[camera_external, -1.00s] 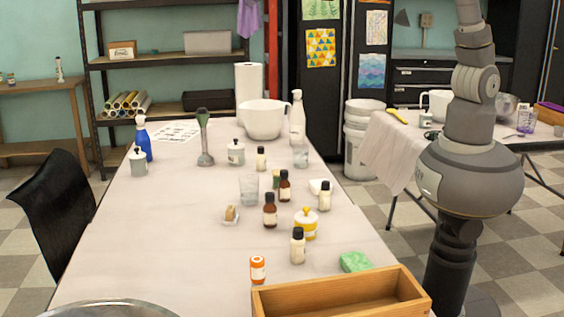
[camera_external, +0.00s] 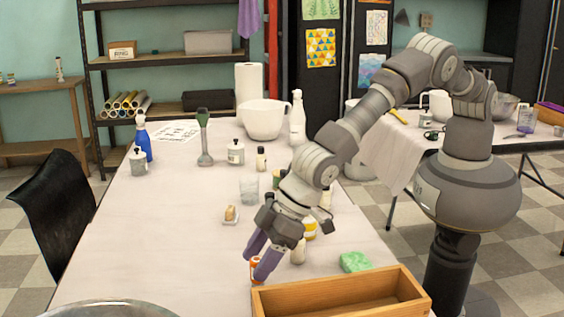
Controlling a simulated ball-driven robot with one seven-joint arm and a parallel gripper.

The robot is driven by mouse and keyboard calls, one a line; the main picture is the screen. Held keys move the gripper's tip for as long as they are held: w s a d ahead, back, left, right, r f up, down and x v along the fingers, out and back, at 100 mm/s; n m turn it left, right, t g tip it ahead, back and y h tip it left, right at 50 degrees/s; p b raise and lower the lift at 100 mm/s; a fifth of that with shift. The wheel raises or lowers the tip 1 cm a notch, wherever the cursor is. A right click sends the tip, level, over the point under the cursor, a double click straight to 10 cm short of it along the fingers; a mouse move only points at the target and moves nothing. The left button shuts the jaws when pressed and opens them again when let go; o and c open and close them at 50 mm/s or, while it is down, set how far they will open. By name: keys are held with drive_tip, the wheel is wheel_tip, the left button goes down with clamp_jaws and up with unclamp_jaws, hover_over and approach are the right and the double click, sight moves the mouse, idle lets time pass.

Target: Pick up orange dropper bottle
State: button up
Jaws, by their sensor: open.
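The small orange dropper bottle (camera_external: 256,271) stands near the front of the white table, just left of the wooden box. My gripper (camera_external: 257,264) is open and points down over it, with its purple fingers reaching to either side of the bottle. The fingers partly hide the bottle. I cannot tell whether either finger touches it.
The wooden box (camera_external: 340,296) is close on the right, with a green sponge (camera_external: 355,261) behind it. A white dropper bottle (camera_external: 298,252) and a yellow jar (camera_external: 310,229) stand close behind my gripper. A metal bowl (camera_external: 105,309) is front left. The table's left side is mostly clear.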

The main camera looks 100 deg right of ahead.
drive_tip(key=shift+w+a+f, duration=0.1)
drive_tip(key=shift+w+f, duration=0.2)
drive_tip(key=shift+f, duration=0.1)
drive_tip(key=shift+r, duration=0.1)
drive_tip(key=shift+c, duration=0.4)
drive_tip(key=c, duration=1)
drive_tip(key=shift+r, duration=0.1)
